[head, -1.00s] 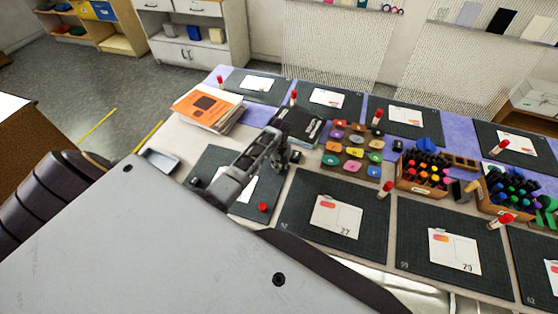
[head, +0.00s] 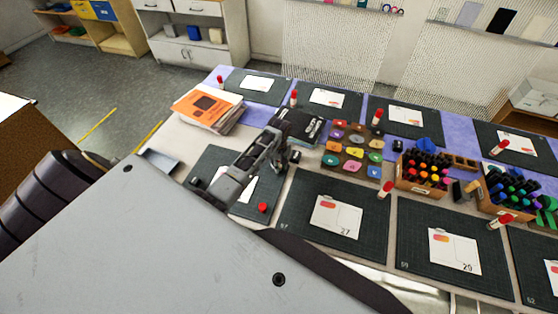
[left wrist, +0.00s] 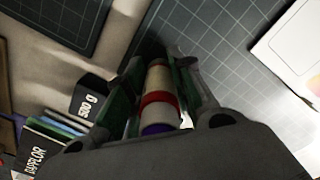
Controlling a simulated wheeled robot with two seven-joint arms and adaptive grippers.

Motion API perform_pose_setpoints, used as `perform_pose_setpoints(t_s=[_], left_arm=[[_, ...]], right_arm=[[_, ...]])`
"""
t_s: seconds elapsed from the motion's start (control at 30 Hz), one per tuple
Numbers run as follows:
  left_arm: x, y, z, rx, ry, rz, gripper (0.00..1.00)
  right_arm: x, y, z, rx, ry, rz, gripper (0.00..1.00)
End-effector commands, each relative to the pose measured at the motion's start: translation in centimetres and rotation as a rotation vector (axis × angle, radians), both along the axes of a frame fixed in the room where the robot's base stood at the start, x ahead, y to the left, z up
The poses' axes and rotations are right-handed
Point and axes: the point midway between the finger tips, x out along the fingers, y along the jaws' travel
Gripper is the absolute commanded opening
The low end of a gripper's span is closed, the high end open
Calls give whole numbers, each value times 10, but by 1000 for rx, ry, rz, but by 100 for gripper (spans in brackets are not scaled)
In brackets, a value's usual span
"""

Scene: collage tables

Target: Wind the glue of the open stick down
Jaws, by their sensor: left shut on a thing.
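My left gripper (head: 274,154) is above the near-left dark cutting mat (head: 210,160). In the left wrist view, its fingers (left wrist: 160,82) are shut on a glue stick (left wrist: 160,84) with a pale tube, a red band and a purple end nearest the camera. The stick is hard to make out in the head view, hidden by the gripper. How far its glue stands out is too small to tell. A loose red cap (head: 262,208) lies on the same mat, near a white sheet (head: 240,190) partly covered by my arm. My right gripper is not in view.
A black 500 g weight (left wrist: 88,98) is close beside the gripper. Orange books (head: 205,108) lie behind it to the left. A tray of coloured pieces (head: 352,148), marker crates (head: 422,175) and several mats with capped sticks fill the right side.

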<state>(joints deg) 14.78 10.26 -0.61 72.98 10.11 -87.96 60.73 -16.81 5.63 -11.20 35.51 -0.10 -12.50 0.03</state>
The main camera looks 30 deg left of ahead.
Motion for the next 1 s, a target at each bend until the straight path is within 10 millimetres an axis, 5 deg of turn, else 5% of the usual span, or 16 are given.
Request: perform_pose_setpoints(t_s=[0.4, 0.43, 0.6, 0.87, 1.0], left_arm=[[-1, 0, 0, 0, 2, 0, 5], [-1, 0, 0, 0, 2, 0, 25], [0, 0, 1, 0, 1, 0, 47], [0, 0, 1, 0, 0, 0, 50], [0, 0, 1, 0, 0, 0, 68]], right_arm=[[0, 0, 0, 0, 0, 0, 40], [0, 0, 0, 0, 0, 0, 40], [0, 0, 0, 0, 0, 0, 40], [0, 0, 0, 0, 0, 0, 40], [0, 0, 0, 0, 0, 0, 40]])
